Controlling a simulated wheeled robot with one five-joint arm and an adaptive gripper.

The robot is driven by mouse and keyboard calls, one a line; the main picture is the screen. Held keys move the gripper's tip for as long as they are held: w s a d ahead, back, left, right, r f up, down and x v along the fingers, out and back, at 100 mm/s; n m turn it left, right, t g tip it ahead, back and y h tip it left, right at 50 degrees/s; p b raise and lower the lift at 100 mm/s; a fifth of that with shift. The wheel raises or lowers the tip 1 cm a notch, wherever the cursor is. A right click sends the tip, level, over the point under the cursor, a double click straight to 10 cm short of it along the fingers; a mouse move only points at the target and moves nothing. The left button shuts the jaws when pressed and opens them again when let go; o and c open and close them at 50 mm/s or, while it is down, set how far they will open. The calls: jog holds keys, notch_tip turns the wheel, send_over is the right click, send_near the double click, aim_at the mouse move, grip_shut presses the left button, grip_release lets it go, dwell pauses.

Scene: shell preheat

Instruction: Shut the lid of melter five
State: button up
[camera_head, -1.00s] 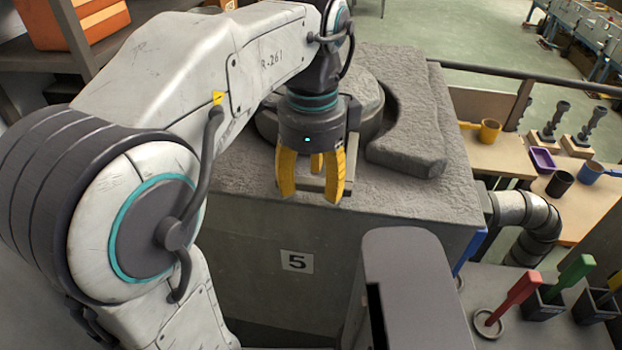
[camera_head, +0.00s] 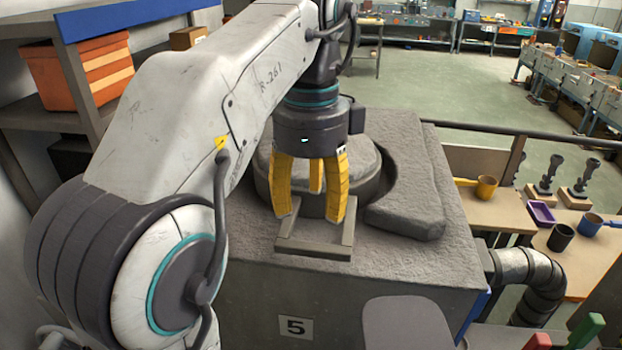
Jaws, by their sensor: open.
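Melter five is a rough grey block (camera_head: 440,270) with a "5" label (camera_head: 296,327) on its front. Its round grey lid (camera_head: 364,168) lies flat on top, partly hidden behind my gripper. A square metal handle (camera_head: 318,250) sticks out toward me at the lid's front. My gripper (camera_head: 312,216) is open, its yellow fingers pointing down above and just behind the handle's front bar, holding nothing. A dark curved gap shows between the lid and the raised grey rim piece on the right. I cannot tell whether the lid is fully seated.
A raised curved grey slab (camera_head: 410,215) lies right of the lid. A bent metal pipe (camera_head: 535,280) leaves the block's right side. Benches with a yellow mug (camera_head: 486,188) and a purple tray (camera_head: 541,213) stand right. A shelf with an orange crate (camera_head: 85,75) stands left.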

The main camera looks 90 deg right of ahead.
jog(key=shift+r, duration=1.45)
jog(key=w+a+f+n+t+h, duration=0.15)
jog(key=w+f+n, duration=0.25)
jog(key=w+n, duration=0.65)
jog(key=w+a+f+n+g+h, duration=0.1)
jog(key=w+a+f+n, duration=0.15)
jog(key=w+n, duration=0.75)
jog(key=w+a+f+n+t+y, duration=0.1)
jog(key=w+a+f+n+t, duration=0.1)
jog(key=w+a+f+n, duration=0.3)
jog(key=w+a+f+n+t+y, duration=0.1)
jog(key=w+a+f+n, duration=0.3)
jog(key=a+f+n, duration=0.4)
jog(key=shift+w+a+f+n+t, duration=0.45)
jog(key=shift+a+n, duration=1.7)
jog(key=shift+a, duration=2.1)
jog(key=shift+s+r+y, duration=0.1)
jog(key=shift+r+y, duration=0.05)
jog(key=shift+y, duration=0.1)
